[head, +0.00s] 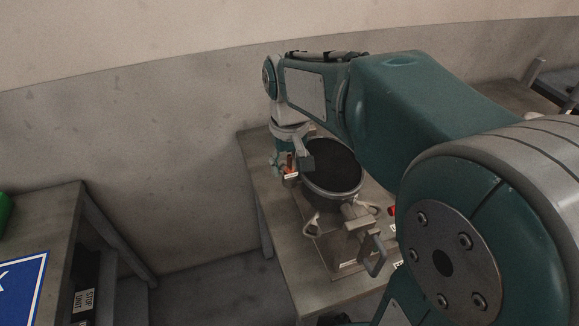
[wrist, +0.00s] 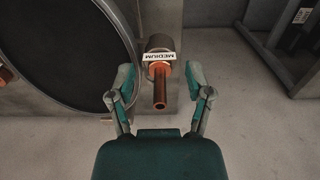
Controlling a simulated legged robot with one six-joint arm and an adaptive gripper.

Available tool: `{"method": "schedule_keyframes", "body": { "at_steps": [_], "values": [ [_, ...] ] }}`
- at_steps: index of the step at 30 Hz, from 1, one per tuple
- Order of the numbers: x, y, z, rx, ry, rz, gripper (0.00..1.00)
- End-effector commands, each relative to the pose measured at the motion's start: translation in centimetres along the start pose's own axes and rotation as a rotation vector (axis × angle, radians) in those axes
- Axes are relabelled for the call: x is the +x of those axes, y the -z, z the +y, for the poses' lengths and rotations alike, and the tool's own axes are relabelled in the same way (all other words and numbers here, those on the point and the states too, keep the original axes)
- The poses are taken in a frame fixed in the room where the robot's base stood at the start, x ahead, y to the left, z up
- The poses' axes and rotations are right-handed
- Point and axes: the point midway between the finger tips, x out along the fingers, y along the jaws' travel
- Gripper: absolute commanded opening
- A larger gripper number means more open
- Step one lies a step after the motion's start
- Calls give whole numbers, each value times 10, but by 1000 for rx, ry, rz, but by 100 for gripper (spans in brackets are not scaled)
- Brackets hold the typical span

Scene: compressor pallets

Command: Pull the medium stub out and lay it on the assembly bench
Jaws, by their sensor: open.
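The medium stub (wrist: 160,88) is a copper tube with a white label reading MEDIUM, shown upside down in the wrist view. It sticks out of a round fitting beside a large black-topped compressor (wrist: 70,50). My gripper (wrist: 164,77) is open, with one finger on each side of the labelled stub and a visible gap to each. In the head view the stub (head: 289,162) shows as a small copper piece with a white label left of the compressor (head: 328,170). My gripper (head: 300,152) is beside it there, partly hidden. I cannot tell which table is the assembly bench.
The compressor stands on a table (head: 330,290) with metal clamps (head: 362,220) at its front. Another table (head: 50,225) at the left carries a blue sign (head: 22,290) and a green object (head: 4,212). Open floor (head: 215,290) lies between the two tables.

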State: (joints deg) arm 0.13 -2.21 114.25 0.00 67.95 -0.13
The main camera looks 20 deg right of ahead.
Motion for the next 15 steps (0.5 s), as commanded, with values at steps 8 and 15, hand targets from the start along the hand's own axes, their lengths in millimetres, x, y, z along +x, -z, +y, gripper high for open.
{"method": "schedule_keyframes", "body": {
  "at_steps": [8, 15],
  "values": [
    [0, 0, 0, 0, 0, 0, 21],
    [0, 0, 0, 0, 0, -1, 0]
  ]
}}
